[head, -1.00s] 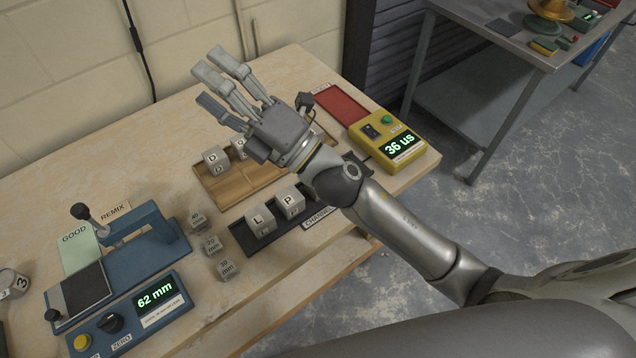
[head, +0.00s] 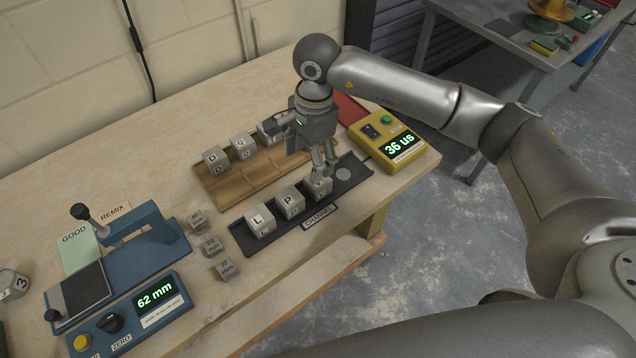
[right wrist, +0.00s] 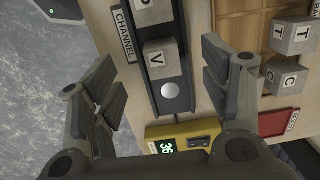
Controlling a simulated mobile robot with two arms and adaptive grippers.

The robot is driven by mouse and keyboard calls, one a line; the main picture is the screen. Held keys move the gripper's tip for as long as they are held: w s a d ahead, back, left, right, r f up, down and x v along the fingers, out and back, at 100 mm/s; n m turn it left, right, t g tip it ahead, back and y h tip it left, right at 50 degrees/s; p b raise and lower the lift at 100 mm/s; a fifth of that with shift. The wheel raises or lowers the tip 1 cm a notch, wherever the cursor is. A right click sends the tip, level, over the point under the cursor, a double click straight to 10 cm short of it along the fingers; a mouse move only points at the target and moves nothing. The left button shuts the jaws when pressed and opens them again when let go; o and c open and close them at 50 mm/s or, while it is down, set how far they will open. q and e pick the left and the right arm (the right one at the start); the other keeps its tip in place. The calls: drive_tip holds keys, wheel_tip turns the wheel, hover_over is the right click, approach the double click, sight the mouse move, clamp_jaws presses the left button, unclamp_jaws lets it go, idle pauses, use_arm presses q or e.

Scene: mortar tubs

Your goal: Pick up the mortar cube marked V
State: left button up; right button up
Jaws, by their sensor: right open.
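The mortar cube marked V (right wrist: 158,56) sits in the dark channel tray (right wrist: 186,100), beside the P cube. In the head view the V cube (head: 321,190) is partly hidden by my right gripper (head: 321,172). That gripper points down over the cube. In the right wrist view my right gripper (right wrist: 157,72) is open, with one finger on each side of the tray and the cube lying between them in the picture. I cannot tell whether the fingers have reached the cube's height. My left gripper is not in view.
L (head: 260,221) and P (head: 289,202) cubes share the tray. A wooden tray (head: 235,187) behind holds several lettered cubes, close to my right gripper. A yellow meter (head: 394,143) reading 36 us stands right of the channel tray. Small mm cubes (head: 211,245) stand to the left.

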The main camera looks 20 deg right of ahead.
sight(318, 185)
drive_tip(key=shift+w+d+f+h, duration=0.15)
drive_tip(key=shift+d+h, duration=0.1)
drive_tip(key=shift+d, duration=0.35)
drive_tip(key=shift+w+d+f+h, duration=0.15)
drive_tip(key=shift+d+h, duration=0.1)
drive_tip(key=shift+d, duration=0.3)
wheel_tip(318, 185, down, 4)
drive_tip(key=shift+r+p, duration=0.2)
drive_tip(key=shift+p, duration=0.55)
drive_tip(key=shift+f, duration=0.35)
drive_tip(key=shift+f+p, duration=0.5)
wheel_tip(318, 185, down, 3)
drive_tip(key=shift+w+f+p, duration=0.1)
drive_tip(key=shift+f+p, duration=0.1)
drive_tip(key=shift+p, duration=0.65)
drive_tip(key=shift+f, duration=0.55)
drive_tip(key=c, duration=1.2)
drive_tip(key=shift+r, duration=0.1)
drive_tip(key=shift+c, duration=0.5)
drive_tip(key=shift+w, duration=0.1)
